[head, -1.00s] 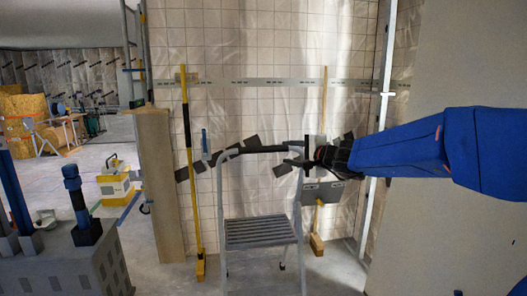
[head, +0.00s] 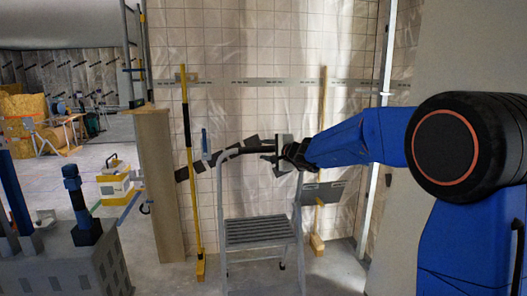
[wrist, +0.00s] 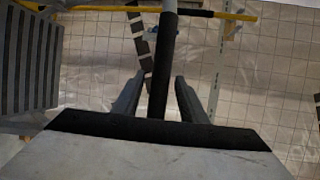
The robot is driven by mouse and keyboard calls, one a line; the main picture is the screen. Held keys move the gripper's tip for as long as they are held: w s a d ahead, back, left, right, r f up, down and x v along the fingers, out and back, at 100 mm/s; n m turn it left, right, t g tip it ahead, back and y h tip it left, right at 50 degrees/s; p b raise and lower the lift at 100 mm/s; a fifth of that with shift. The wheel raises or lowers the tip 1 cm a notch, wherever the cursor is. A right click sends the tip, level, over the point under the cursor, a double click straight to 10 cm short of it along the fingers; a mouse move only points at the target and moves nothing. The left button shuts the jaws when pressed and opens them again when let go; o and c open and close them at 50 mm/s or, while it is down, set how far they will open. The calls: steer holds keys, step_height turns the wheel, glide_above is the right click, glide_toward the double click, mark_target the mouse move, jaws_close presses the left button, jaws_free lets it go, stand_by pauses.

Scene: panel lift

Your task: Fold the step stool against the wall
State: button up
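The step stool (head: 258,234) stands open on the floor in the head view, a grey ladder frame with a ridged tread and a black-gripped top rail (head: 256,150). The tiled wall (head: 225,45) is behind it. My gripper (head: 272,158) is at the right part of the top rail. In the wrist view my gripper (wrist: 160,77) is open, with the black rail (wrist: 163,60) running between its two fingers and gaps showing on both sides. The grey tread (wrist: 30,60) shows at the left there. My gripper hides part of the rail in the head view.
A yellow pole (head: 188,170) leans on the wall left of the stool, beside a wooden board (head: 160,185). A wooden post (head: 322,150) and a grey plate (head: 322,193) are at the right. A yellow box (head: 115,186) stands farther left on open floor.

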steer(key=shift+x, duration=0.8)
